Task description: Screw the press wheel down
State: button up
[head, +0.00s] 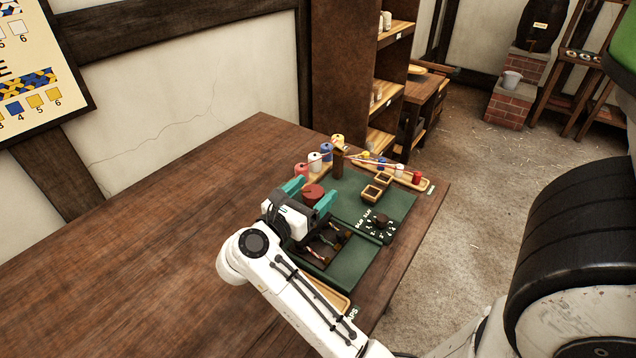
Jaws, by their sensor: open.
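A red round wheel (313,193), which looks like the press wheel, shows at the left part of the green mat (345,204). My gripper (314,190) is open, with its two teal fingers on either side of the red wheel in the picture. I cannot tell whether the fingers touch it or how high they are above it. The wheel's lower part and whatever carries it are hidden behind my gripper.
Several spools stand behind, including a blue one (326,151). A wooden post (338,163), small wooden boxes (371,193) and a black dial plate (378,224) are right of the gripper. A dark tray (318,254) lies in front. The table's left (150,240) is clear.

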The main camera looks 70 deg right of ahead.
jog(key=shift+x, duration=1.25)
jog(key=shift+c, duration=0.3)
